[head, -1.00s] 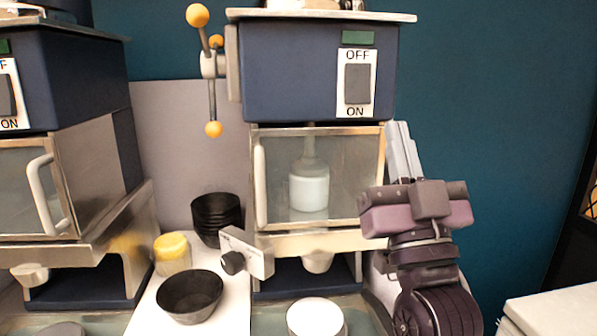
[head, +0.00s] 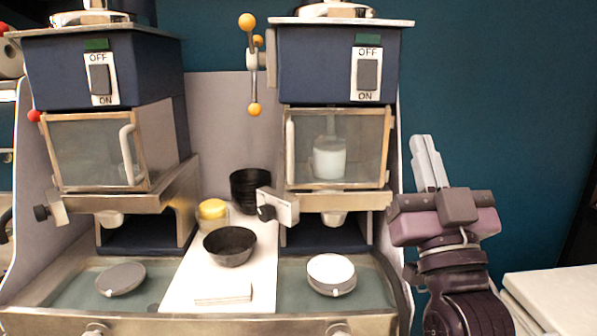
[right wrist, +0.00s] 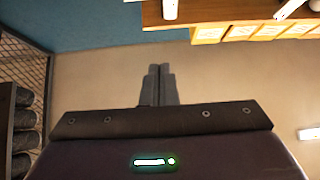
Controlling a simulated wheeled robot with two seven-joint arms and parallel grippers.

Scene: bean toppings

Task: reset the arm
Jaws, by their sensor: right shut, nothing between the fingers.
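My right gripper (head: 427,162) is raised at the right side of the right machine (head: 335,90), pointing up, with its fingers together and empty. In the right wrist view its two fingers (right wrist: 160,85) lie side by side with nothing between them, over a plain floor. The gripper looks apart from the machine. My left gripper is not in the head view.
The left machine (head: 110,75) stands beside the right one. A black bowl (head: 229,248) and yellow-lidded jar (head: 213,215) sit on a white board (head: 185,285) between them; stacked black bowls (head: 250,190) are behind. A white surface (head: 555,295) is at lower right.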

